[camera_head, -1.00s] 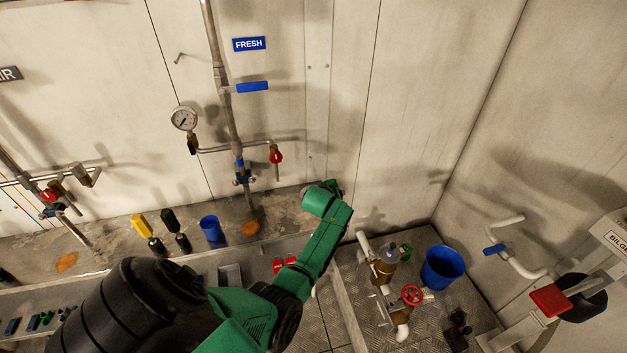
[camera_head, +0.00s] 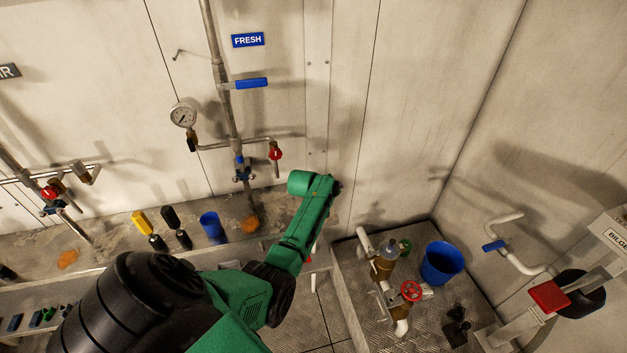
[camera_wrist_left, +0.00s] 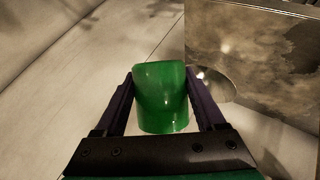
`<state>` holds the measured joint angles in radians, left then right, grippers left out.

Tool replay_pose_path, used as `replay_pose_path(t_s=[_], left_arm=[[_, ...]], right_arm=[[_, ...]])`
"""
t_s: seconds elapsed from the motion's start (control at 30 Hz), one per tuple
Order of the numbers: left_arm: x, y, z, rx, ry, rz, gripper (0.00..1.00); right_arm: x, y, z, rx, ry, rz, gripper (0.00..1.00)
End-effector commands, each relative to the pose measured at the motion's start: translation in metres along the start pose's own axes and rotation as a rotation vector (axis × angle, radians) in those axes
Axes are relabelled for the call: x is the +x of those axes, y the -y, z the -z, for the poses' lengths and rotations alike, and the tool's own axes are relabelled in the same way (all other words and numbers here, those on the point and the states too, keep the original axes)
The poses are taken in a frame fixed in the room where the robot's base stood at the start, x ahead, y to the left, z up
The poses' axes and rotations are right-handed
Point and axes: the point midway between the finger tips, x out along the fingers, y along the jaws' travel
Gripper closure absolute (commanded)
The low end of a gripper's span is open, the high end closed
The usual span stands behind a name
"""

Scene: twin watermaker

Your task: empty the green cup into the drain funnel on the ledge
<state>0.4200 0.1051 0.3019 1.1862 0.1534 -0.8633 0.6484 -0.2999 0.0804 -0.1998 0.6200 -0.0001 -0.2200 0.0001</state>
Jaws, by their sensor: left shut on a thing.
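My left gripper (camera_wrist_left: 160,100) is shut on the green cup (camera_wrist_left: 162,98) in the left wrist view, with one finger on each side of it. I cannot tell how far the cup is tilted or whether anything is in it. In the head view my left arm reaches up the middle, but its gripper and the cup are hidden. My right gripper is not in view.
A blue cup (camera_head: 211,228) and yellow and black bottles stand on the ledge (camera_head: 105,240) at left. A pressure gauge (camera_head: 183,115) and pipes line the wall.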

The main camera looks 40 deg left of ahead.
Motion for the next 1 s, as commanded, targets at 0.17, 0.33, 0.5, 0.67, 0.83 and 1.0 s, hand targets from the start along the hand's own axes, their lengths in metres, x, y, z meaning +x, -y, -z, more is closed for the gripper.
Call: replay_pose_path(t_s=[0.17, 0.33, 0.5, 0.67, 0.83, 1.0], left_arm=[[-0.0008, -0.0006, 0.0007, -0.017, 0.016, -0.007, 0.86], [-0.0016, -0.0011, 0.0013, -0.032, 0.031, -0.013, 0.86], [-0.0033, -0.0023, 0.0023, -0.048, 0.045, -0.020, 0.86], [-0.0038, -0.0030, 0.0026, -0.063, 0.060, -0.027, 0.86], [-0.0032, -0.0023, 0.0022, -0.079, 0.077, -0.033, 0.86], [-0.0027, -0.0017, 0.0019, -0.095, 0.092, -0.039, 0.86]], right_arm=[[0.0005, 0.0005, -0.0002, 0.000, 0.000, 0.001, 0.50], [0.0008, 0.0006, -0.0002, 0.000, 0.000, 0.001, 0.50], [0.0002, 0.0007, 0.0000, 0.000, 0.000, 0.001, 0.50], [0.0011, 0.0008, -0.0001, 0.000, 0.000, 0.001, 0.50], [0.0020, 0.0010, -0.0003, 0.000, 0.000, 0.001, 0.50], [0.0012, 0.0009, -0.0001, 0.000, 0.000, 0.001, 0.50]])
